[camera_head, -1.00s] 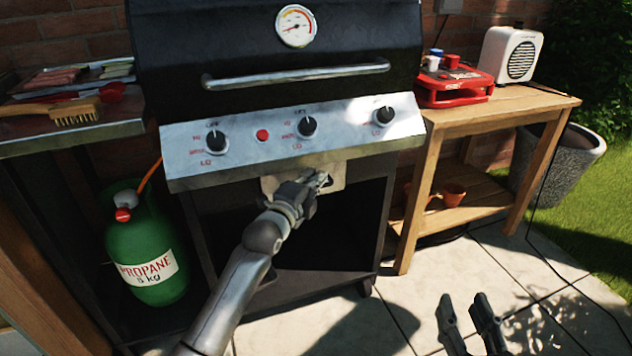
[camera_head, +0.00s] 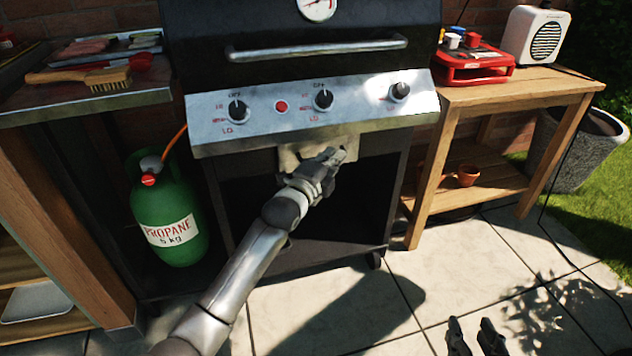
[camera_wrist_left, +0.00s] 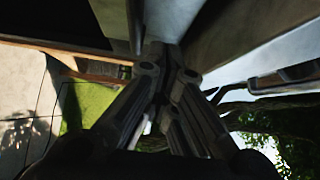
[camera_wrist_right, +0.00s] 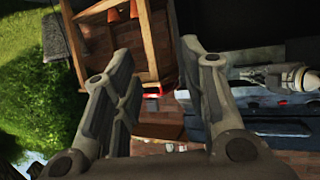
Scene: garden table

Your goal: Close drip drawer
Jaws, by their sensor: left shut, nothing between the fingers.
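The drip drawer (camera_head: 288,158) shows as a small pale metal front just under the grill's control panel, above the dark open cabinet. How far it stands out is hard to tell. My left gripper (camera_head: 338,156) is shut and empty, its fingertips at the right part of the drawer front and hiding some of it. In the left wrist view the shut fingers (camera_wrist_left: 160,62) meet close to a pale metal surface; contact is unclear. My right gripper (camera_head: 474,332) is low over the paving, away from the drawer. Its fingers are spread and empty in the right wrist view (camera_wrist_right: 157,65).
The grill's control panel (camera_head: 260,122) with knobs overhangs the drawer. A green propane bottle (camera_head: 168,208) stands left of the cabinet. A side shelf (camera_head: 110,104) holds a brush (camera_head: 95,77). A wooden table (camera_head: 500,92) with a red case (camera_head: 472,68) is at right. Front paving is clear.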

